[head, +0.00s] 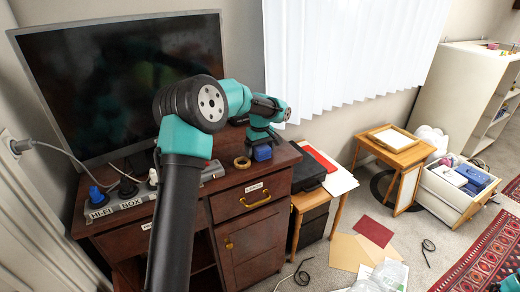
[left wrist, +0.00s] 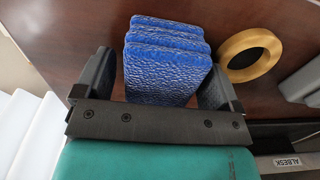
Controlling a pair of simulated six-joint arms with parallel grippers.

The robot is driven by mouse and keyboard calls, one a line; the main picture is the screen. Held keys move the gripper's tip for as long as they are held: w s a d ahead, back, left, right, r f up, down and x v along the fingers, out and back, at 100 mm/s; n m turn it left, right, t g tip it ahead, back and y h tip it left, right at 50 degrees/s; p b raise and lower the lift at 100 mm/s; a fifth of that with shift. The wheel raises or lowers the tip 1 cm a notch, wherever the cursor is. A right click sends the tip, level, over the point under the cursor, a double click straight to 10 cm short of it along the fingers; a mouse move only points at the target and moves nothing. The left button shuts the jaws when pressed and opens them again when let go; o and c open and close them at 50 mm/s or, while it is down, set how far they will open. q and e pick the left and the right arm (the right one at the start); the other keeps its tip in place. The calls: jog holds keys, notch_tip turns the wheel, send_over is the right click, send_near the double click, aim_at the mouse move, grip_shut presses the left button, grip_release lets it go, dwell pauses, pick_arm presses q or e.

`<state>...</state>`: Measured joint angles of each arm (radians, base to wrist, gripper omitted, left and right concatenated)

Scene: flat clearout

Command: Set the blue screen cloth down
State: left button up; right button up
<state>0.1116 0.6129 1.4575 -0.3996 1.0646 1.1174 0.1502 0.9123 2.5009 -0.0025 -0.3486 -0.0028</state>
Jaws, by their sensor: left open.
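The blue screen cloth (head: 262,153) rests on the brown cabinet top (head: 222,168), near its right edge. In the left wrist view the cloth (left wrist: 166,65) is a thick, folded, textured blue stack on the dark wood. My left gripper (head: 262,143) is right above the cloth in the head view. In the left wrist view its two fingers (left wrist: 156,78) stand apart on either side of the cloth, with a narrow gap visible at least on the left. My right gripper is not in view.
A tan tape ring (head: 242,162) lies just left of the cloth. A large screen (head: 110,85) and a power strip (head: 125,203) stand further left. Right of the cabinet are a black box (head: 308,172), papers (head: 338,182) and a small wooden table (head: 396,150).

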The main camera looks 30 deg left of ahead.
pick_arm(q)
jog(key=shift+r, duration=0.15)
notch_tip(320, 180, up, 12)
dwell(0.5)
jog(key=shift+c, duration=0.5)
jog(key=shift+c, duration=0.7)
